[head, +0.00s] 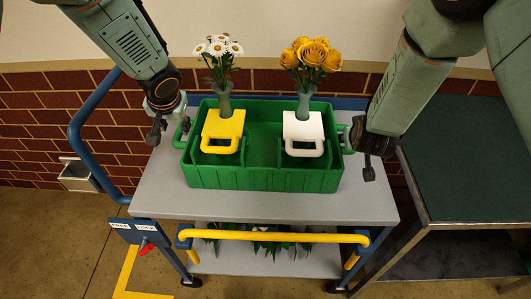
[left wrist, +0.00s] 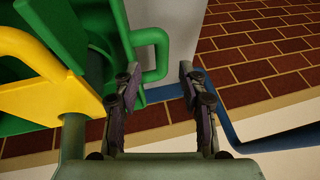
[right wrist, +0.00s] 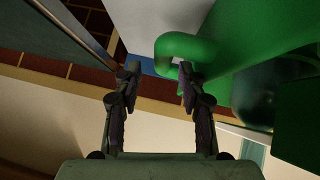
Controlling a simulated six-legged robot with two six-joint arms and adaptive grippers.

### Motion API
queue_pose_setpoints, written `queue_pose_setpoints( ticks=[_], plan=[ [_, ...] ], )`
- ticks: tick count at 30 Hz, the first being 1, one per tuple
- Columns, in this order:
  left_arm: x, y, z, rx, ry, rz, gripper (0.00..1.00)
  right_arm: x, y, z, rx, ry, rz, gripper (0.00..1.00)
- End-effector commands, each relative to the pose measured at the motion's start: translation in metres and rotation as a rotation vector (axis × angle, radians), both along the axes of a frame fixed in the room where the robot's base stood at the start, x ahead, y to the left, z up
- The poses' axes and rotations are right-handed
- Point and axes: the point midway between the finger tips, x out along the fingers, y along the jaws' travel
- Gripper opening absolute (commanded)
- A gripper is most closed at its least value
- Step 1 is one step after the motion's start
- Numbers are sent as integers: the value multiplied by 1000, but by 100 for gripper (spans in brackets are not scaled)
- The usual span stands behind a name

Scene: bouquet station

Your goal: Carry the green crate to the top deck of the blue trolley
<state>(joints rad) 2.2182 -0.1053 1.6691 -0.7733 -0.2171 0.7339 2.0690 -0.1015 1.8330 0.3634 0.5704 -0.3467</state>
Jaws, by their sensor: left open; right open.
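The green crate (head: 265,178) stands level on the grey top deck (head: 160,190) of the blue trolley (head: 75,140). It holds a yellow caddy (head: 222,124) with a vase of white daisies and a white caddy (head: 302,128) with a vase of yellow roses. My left gripper (head: 168,128) is open at the crate's left handle (left wrist: 163,55); the handle's outer bar shows between the fingers in the left wrist view. My right gripper (head: 364,150) is open at the right handle (right wrist: 172,42), whose bar shows between the fingers in the right wrist view. I cannot tell whether the fingers touch.
A yellow push bar (head: 275,236) runs along the trolley's front, with a lock plate (head: 138,232) and red lever at its left. Foliage lies on the lower deck. A dark green-topped table (head: 465,160) stands at the right. Brick wall is behind; floor shows at the left.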

Motion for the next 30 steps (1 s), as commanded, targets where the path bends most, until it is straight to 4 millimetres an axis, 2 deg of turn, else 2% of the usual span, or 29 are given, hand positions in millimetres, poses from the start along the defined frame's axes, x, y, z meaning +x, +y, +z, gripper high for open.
queue_pose_setpoints(
  ticks=[6,12,18,30],
  plan=[
    [0,0,0,0,0,0,42,-28,7,29,-2,-1,2,42],
    [0,0,0,0,0,0,42,-47,11,47,-1,-1,1,42],
    [0,0,0,0,0,0,42,-54,12,53,0,-1,0,42],
    [0,0,0,0,0,0,42,-55,12,53,1,0,-1,42]
  ],
)
